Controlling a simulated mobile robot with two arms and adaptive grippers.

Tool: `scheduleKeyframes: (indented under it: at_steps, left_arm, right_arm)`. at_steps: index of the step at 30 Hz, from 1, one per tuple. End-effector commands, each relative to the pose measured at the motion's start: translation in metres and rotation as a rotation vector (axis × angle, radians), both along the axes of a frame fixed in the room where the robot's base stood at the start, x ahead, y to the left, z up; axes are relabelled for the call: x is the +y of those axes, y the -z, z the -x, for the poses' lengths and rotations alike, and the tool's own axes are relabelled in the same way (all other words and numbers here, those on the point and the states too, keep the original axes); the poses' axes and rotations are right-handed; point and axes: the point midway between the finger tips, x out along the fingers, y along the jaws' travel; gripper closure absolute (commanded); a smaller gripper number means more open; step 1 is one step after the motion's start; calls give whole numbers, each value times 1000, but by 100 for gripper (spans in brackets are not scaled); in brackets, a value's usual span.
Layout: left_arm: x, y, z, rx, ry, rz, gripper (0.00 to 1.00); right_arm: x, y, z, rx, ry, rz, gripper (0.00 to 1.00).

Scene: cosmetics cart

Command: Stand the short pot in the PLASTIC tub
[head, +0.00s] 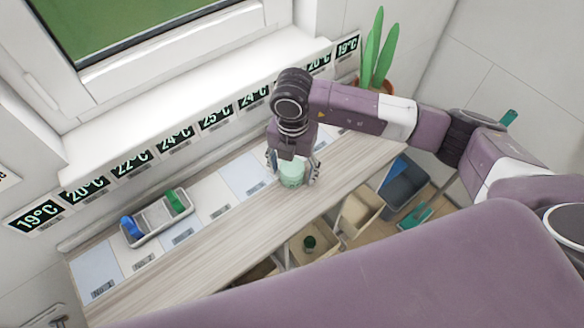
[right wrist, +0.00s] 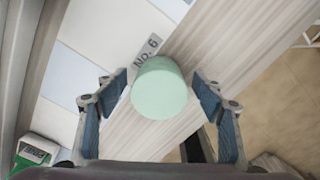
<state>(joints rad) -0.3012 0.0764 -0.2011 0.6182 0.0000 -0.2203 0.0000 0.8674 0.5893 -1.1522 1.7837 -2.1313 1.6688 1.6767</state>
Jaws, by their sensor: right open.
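The short pot, a mint-green round pot (head: 291,174), appears to stand on the wooden counter. My right gripper (head: 293,170) reaches down over it, with one finger on each side. In the right wrist view, the pot (right wrist: 159,90) lies between the open fingers (right wrist: 160,82), with a visible gap on both sides. Below the counter's front edge are a dark grey tub (head: 405,187), which looks like plastic, a beige tub (head: 376,204) and a pale box (head: 296,247) holding a dark green item. Their materials are hard to tell. My left gripper is not in view.
The long counter (head: 221,247) runs under the window, with temperature displays (head: 176,138) behind it. A grey tray (head: 157,220) with blue and green items stands at its left. A potted plant (head: 376,62) stands at the back right. The counter between tray and pot is clear.

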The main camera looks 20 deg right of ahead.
Motion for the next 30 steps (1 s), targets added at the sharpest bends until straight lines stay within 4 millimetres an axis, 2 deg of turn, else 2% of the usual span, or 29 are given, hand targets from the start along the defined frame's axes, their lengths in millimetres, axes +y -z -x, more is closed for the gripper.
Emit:
scheduleKeyframes:
  at_steps: [7,18,20,30]
  left_arm:
    - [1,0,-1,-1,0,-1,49]
    - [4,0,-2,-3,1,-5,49]
    - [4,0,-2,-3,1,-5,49]
    - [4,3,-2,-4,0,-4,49]
  right_arm:
    - [0,2,0,-1,-1,-2,38]
    - [0,1,0,-1,-1,-2,78]
    - [1,1,0,-1,-1,-2,82]
    - [1,-7,-1,-2,0,-3,82]
